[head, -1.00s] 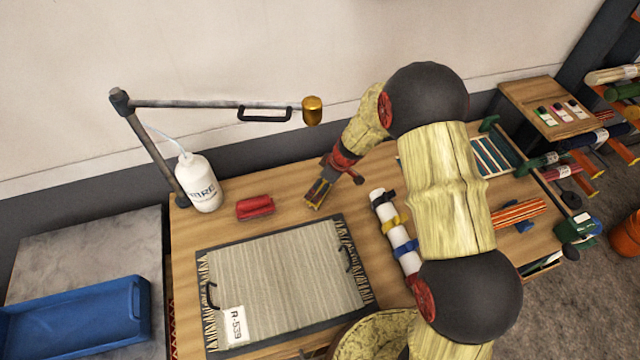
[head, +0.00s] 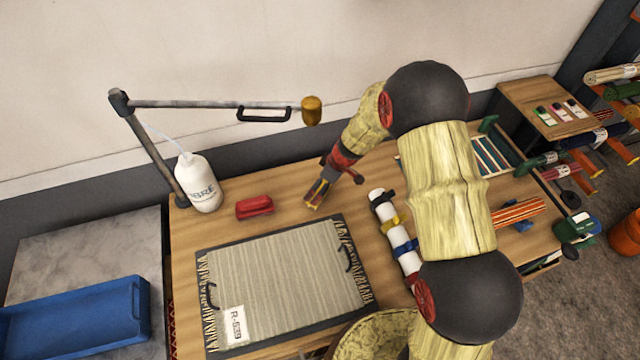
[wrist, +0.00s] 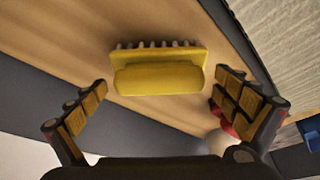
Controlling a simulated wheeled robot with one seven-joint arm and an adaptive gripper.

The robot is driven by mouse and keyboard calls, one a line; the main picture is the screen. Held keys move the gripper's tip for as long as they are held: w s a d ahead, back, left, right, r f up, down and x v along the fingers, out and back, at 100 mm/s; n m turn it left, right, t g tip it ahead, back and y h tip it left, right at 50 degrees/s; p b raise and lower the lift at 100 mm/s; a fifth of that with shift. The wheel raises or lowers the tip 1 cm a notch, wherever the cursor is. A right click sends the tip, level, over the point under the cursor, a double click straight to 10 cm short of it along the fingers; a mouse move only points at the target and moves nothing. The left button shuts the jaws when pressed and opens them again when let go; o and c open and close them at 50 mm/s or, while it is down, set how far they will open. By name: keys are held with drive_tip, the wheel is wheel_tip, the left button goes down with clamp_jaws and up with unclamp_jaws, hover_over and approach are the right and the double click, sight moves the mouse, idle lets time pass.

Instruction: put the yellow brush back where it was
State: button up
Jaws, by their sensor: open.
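The yellow brush (wrist: 158,74) lies on the wooden table, in the wrist view between my two fingers and a little beyond their tips. Its bristles point toward the top of that view. My gripper (wrist: 160,90) is open, one finger on each side of the brush, with gaps on both sides. In the head view my gripper (head: 316,194) points down at the table, right of the red brush (head: 254,206) and behind the rug sample. In that view I cannot make out the yellow brush clearly at the fingers.
The rug sample (head: 285,280) on a dark board lies in front. A white bottle (head: 200,185) stands at the back left under a jointed metal arm (head: 215,104). A white roll with coloured bands (head: 395,232) lies right of the board. A blue tray (head: 75,312) is at the left.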

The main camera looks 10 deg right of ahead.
drive_tip(key=s+d+r+m, duration=0.15)
drive_tip(key=s+r, duration=0.35)
drive_tip(key=r, duration=0.5)
drive_tip(key=s+d+r+m+t, duration=0.1)
drive_tip(key=s+d+r, duration=0.25)
drive_tip(key=r, duration=0.65)
drive_tip(key=s+d+r+m, duration=0.15)
drive_tip(key=s+r, duration=0.35)
drive_tip(key=r, duration=0.5)
drive_tip(key=s+d+r+m+t+h, duration=0.1)
drive_tip(key=s+d+r+m, duration=0.2)
drive_tip(key=s, duration=0.6)
drive_tip(key=s+d+r+m+t+h, duration=0.1)
drive_tip(key=s+d+r+m+h, duration=0.1)
drive_tip(key=s, duration=0.7)
wheel_tip(320, 180, up, 3)
drive_tip(key=shift+s+d+m, duration=0.3)
drive_tip(key=shift+d+m, duration=0.2)
drive_tip(key=shift+m, duration=0.6)
